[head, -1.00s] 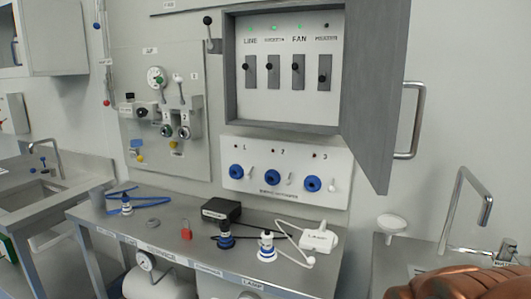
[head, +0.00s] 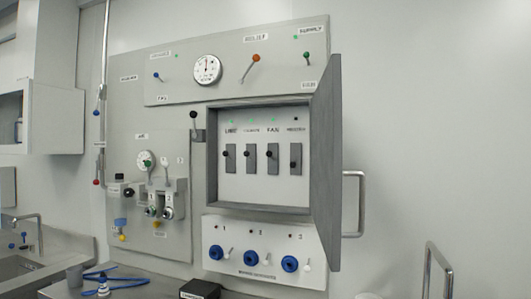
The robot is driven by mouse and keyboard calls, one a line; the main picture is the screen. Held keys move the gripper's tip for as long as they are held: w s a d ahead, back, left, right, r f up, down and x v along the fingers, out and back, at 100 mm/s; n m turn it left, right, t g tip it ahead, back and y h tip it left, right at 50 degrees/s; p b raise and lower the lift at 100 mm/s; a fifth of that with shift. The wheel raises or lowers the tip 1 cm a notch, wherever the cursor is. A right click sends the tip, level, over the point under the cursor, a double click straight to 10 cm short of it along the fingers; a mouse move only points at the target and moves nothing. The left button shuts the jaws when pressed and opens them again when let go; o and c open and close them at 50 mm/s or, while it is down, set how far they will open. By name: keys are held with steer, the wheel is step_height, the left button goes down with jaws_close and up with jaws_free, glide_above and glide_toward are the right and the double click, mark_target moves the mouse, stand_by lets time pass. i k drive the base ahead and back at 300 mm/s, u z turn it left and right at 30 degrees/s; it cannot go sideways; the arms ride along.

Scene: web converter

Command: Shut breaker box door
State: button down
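The breaker box (head: 212,165) is a grey frame on the wall panel, with several dark switches inside under labels. Its door (head: 326,165) is grey, hinged on the right side, and stands wide open, swung out toward me. A metal bar handle (head: 358,204) sticks out to the right from the door's far side. A small lever with a black knob (head: 193,115) sits at the frame's left edge. My gripper is not in view.
Above the box are a gauge (head: 207,70) and small levers. Below is a panel with blue round sockets (head: 253,267). The wall right of the door is clear.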

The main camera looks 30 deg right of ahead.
mark_target(327, 173)
steer(key=u, duration=1.45)
steer(key=k, duration=1.2)
steer(key=z, duration=1.7)
steer(key=i, duration=0.5)
steer(key=u, duration=0.55)
steer(key=k, duration=1.3)
steer(key=u, duration=0.15)
steer(key=i, duration=0.75)
steer(key=u, duration=0.4)
